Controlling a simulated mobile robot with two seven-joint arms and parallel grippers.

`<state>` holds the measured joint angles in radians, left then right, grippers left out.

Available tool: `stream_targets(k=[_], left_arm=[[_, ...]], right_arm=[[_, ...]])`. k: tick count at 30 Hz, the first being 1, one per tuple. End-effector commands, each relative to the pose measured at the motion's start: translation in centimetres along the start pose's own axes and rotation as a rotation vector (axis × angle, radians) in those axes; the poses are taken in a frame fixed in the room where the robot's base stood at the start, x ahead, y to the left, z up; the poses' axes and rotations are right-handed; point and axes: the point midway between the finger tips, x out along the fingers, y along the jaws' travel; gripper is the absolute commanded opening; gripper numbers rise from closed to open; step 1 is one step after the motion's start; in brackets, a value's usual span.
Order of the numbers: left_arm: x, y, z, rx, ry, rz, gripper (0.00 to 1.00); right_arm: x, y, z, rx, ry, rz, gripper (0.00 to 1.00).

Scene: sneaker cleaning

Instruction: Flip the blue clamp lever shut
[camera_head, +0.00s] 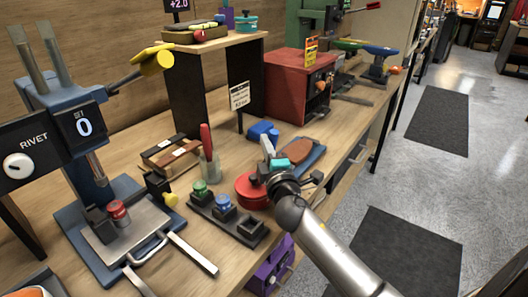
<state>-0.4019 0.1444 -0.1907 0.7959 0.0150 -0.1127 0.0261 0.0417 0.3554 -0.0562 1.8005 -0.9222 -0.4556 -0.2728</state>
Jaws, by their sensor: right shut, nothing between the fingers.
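A small blue object (262,131) sits on the bench behind my right gripper; it may be the clamp with the lever, but it is too small to tell its lever's position. My right gripper (268,150) is shut and empty, just in front of the blue object in the picture. I cannot tell whether they touch. A blue-grey board (316,154) with a brown leather-like piece (298,151) lies to the right of the gripper. A teal block (280,163) shows at the gripper. My left gripper is not in view.
A red round tin (250,190) stands close to the right gripper's left. A dark tray (240,228) with green and blue knobs is in front. A red box machine (295,85) stands behind. A rivet press (85,140) fills the left.

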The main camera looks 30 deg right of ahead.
Motion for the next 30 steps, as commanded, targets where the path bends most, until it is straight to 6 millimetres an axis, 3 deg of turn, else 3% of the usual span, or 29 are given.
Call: stream_targets(k=[1,30], left_arm=[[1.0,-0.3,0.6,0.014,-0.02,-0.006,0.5],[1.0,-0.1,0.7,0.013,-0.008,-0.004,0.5]], right_arm=[[-0.1,-0.6,0.8,-0.002,-0.016,0.005,0.0],[-2.9,-2.1,3.2,-0.006,-0.019,-0.005,0.0]])
